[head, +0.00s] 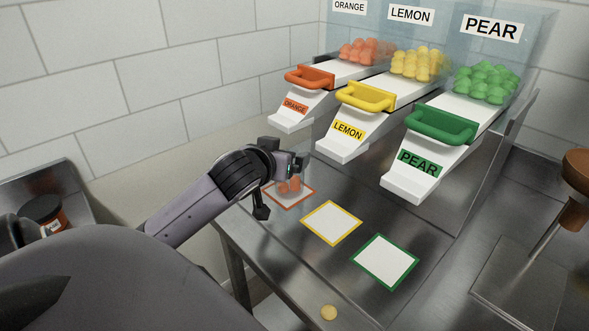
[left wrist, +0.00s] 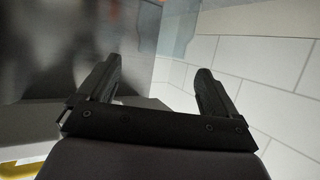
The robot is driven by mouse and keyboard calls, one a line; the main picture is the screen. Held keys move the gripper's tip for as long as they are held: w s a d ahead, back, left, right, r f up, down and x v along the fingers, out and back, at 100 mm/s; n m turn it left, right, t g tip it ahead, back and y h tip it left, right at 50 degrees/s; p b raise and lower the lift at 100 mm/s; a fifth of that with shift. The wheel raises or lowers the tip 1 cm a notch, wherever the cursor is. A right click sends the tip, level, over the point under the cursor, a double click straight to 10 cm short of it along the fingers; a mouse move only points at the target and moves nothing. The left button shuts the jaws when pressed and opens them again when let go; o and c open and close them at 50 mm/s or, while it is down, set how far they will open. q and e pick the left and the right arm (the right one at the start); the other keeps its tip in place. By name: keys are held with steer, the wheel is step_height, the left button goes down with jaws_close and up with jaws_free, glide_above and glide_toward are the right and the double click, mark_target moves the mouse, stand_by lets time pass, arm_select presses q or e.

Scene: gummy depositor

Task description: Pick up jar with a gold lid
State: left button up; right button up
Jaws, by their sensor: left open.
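A clear jar holding orange gummies (head: 290,186) stands on the orange-bordered square at the left of the steel table. My left gripper (head: 281,174) is at this jar, partly covering it, and is open. In the left wrist view the left gripper (left wrist: 160,88) shows its two black fingers apart, with no object clearly held between them. A small round gold-tan disc (head: 329,312) lies near the table's front edge; I cannot tell whether it is a lid or a jar seen from above. My right gripper is not in view.
Orange (head: 299,104), lemon (head: 347,129) and pear (head: 422,163) chutes with handles stand behind. Yellow-bordered (head: 331,222) and green-bordered (head: 384,262) squares are empty. A dark-lidded jar (head: 42,211) sits at the far left. A brown-topped stool-like thing (head: 577,163) is at the right.

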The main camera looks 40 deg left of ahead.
arm_select(q)
steer(key=w+f+b, duration=0.1)
steer(key=w+a+f+b, duration=0.1)
steer(key=w+f, duration=0.1)
steer(key=w, duration=0.1)
steer(key=shift+a+f+b, duration=0.15)
steer(key=shift+a+b, duration=0.2)
steer(key=shift+b, duration=0.05)
steer(key=shift+w+a+f+b, duration=0.15)
steer(key=shift+w+a+b, duration=0.15)
steer(key=shift+w, duration=0.4)
steer(key=c, duration=1.4)
